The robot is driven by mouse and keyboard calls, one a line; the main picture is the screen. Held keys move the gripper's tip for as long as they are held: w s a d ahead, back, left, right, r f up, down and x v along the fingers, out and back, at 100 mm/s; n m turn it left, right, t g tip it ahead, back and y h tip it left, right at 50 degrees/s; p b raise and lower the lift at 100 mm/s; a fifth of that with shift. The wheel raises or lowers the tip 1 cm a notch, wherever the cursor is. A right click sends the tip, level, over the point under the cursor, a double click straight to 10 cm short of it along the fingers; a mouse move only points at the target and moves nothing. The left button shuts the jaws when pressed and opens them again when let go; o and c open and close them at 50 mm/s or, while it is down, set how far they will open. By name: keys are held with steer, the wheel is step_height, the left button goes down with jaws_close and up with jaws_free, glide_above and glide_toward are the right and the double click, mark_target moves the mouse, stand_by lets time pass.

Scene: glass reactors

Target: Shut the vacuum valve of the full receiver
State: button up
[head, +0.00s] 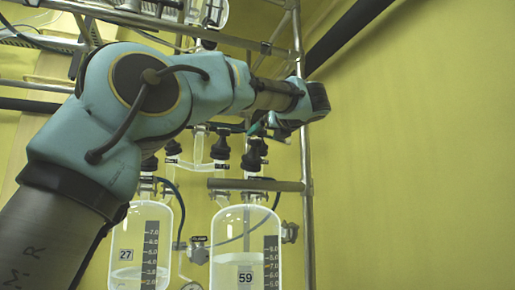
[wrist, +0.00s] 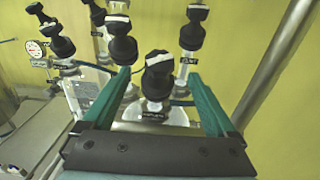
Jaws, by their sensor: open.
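Two glass receivers hang low in the head view. The right one, marked 59 (head: 228,256), holds more liquid than the left one, marked 27 (head: 127,270). Black valve knobs sit above them, including one above receiver 59 (head: 252,160). My gripper (head: 257,129) is just above that knob, partly hidden by my arm. In the wrist view my gripper (wrist: 159,73) is open, its green fingers on either side of a black knob with a white bar (wrist: 159,65). I cannot tell whether they touch it. The small label below the knob is unreadable.
Other black knobs (wrist: 123,45) (wrist: 192,32) stand close behind in the wrist view. A gauge (wrist: 39,36) is at left. A metal upright (head: 305,180) runs close to my gripper's right. The yellow wall area at right (head: 420,160) is clear.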

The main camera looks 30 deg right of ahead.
mark_target(252, 142)
steer(key=w+p, duration=0.1)
steer(key=w, duration=0.2)
steer(key=w+p, duration=0.1)
steer(key=w, duration=0.3)
steer(key=w+d+p, duration=0.1)
steer(key=w, duration=0.2)
steer(key=shift+w, duration=0.4)
steer(key=c, duration=1.4)
steer(key=shift+m+h, duration=0.3)
